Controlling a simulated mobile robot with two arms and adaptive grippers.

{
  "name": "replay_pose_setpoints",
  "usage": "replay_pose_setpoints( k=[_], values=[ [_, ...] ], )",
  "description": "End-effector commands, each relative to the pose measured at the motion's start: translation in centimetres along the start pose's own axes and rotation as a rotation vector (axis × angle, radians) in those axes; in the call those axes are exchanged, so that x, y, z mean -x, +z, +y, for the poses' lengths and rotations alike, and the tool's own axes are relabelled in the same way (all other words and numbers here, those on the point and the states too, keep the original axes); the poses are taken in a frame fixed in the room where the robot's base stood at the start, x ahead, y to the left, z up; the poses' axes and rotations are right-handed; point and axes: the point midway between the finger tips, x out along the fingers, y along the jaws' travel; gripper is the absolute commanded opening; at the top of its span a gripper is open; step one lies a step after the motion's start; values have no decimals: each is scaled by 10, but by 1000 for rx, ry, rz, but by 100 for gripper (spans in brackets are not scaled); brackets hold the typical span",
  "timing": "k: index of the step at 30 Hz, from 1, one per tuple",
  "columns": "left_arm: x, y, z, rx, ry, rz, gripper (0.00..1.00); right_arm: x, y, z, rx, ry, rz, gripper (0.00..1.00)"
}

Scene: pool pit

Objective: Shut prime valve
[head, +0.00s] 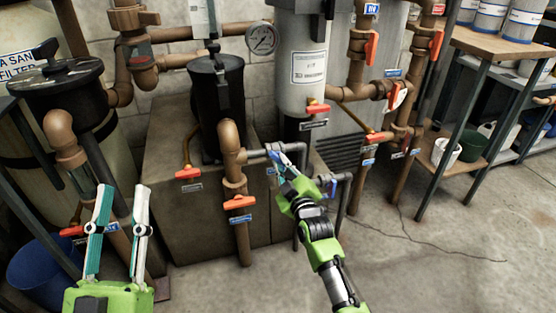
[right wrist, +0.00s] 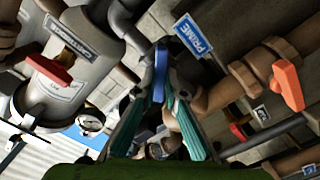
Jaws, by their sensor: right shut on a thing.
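The blue valve handle (right wrist: 160,72) is between my right gripper's fingers in the right wrist view. A blue label reading PRIME (right wrist: 193,36) is beside it. In the head view my right gripper (head: 279,157) is at the grey pipe (head: 257,153) in front of the black strainer pot (head: 217,105), shut on the handle. Its fingers largely hide the handle there, so I cannot tell the handle's exact angle. My left gripper (head: 121,215) is open and empty at the lower left, apart from the pipes.
Orange-handled valves surround the spot, including one on the brown pipe (head: 239,202) and one below the grey-white filter (head: 318,107). A pressure gauge (head: 263,38) is behind. A shelf (head: 500,50) stands at right. Floor at lower right is clear.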

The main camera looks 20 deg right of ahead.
Motion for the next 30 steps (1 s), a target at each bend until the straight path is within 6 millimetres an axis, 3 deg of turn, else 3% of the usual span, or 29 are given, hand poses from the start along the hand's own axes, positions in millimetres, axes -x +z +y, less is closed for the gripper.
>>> replay_pose_setpoints(
  k=[14, 30],
  values=[
    [8, 55, -7, -11, -13, -273, 31, 0, 0, -1, -240, -4, -3, 0],
    [38, 111, -15, -19, -30, -576, 31, 1, 1, -1, -592, -3, -4, 0]
  ],
)
